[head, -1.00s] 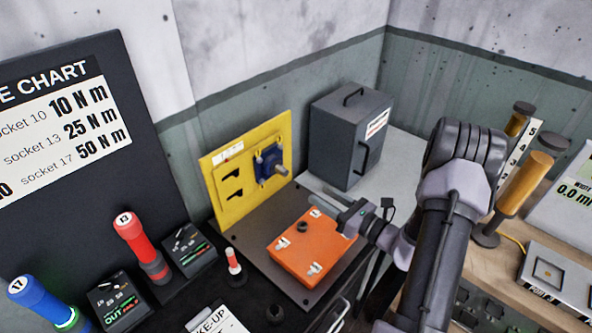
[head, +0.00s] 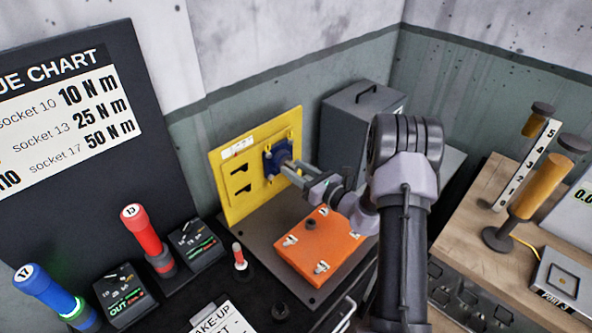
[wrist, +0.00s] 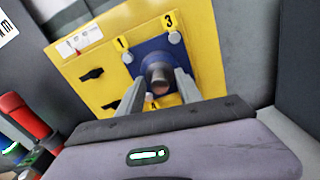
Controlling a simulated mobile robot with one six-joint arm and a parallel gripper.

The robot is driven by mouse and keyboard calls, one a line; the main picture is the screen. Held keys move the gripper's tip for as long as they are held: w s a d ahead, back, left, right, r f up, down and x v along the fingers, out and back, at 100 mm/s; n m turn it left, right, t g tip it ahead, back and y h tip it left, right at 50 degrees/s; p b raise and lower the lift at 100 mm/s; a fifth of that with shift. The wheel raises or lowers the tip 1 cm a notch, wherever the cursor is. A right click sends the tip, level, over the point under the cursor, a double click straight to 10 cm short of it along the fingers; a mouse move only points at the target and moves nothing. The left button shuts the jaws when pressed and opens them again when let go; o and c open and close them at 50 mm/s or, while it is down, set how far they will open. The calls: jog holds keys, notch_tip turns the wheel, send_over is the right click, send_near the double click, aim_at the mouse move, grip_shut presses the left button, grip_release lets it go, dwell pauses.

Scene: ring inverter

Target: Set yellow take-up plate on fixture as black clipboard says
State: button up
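The yellow plate (head: 228,196) stands upright at the back of a dark base, with black slots, a white label and numbered tags, 1 and 3 readable in the wrist view (wrist: 75,68). A blue block (head: 271,157) with a protruding grey knob (wrist: 157,76) is mounted on its right part, with pale bolts around it. My gripper (wrist: 160,88) is open, its fingers on either side of the knob; contact cannot be told. The clipboard (head: 222,320) is cut off at the bottom edge; only part of its "KE-UP" lettering shows.
An orange box (head: 322,245) with latches lies on the dark base below my gripper. A grey case (head: 345,125) stands behind right. Red (head: 145,235) and blue (head: 48,292) tools stand at left. A wooden bench (head: 470,215) with amber cylinders is at right.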

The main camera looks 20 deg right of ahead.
grip_shut()
dwell(1.2)
